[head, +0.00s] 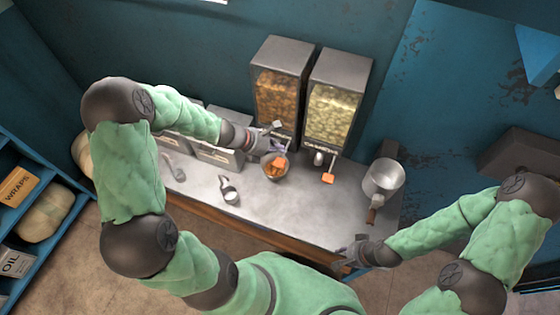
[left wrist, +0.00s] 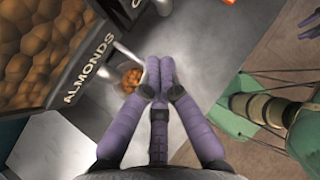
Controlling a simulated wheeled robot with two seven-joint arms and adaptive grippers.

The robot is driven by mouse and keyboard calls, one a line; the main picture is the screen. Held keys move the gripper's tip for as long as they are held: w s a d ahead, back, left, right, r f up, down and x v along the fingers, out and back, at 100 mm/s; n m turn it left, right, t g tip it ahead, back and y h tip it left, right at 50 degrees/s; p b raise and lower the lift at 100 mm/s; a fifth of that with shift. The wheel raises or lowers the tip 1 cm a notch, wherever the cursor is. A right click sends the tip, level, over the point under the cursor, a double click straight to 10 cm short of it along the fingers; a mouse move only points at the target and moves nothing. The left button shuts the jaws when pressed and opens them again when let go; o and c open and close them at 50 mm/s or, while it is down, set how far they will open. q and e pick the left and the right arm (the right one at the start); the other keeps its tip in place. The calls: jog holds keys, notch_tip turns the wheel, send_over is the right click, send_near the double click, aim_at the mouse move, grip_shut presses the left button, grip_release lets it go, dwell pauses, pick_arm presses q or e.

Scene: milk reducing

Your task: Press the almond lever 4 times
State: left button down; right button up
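The almond dispenser (head: 281,92) stands on the counter, filled with brown nuts; in the left wrist view its ALMONDS label (left wrist: 90,68) is close. Its orange almond lever (head: 279,162) shows over a bowl (head: 275,174) below. The bowl also shows in the left wrist view (left wrist: 132,80) with brown nuts in it. My left gripper (head: 272,146) is just above the lever at the dispenser front. Its purple fingers (left wrist: 160,75) are together and hold nothing visible; I cannot tell if they touch the lever. My right gripper (head: 352,251) is at the counter's front edge, its fingers unclear.
A cashew dispenser (head: 335,100) with its own orange lever (head: 328,178) stands to the right. A metal pot (head: 384,178) is at the counter's right end. The front middle of the counter (head: 290,216) is clear.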

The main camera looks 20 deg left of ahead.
aim_at(278, 162)
pick_arm(q)
notch_tip(278, 162, up, 4)
jog(key=p, duration=0.8)
jog(key=shift+f, duration=0.1)
jog(key=shift+f, duration=0.2)
notch_tip(278, 162, down, 9)
jog(key=b, duration=0.7)
jog(key=shift+r, duration=0.2)
jog(key=shift+f, duration=0.1)
dwell(0.9)
jog(key=shift+f+b, duration=0.3)
jog(key=shift+b, duration=0.2)
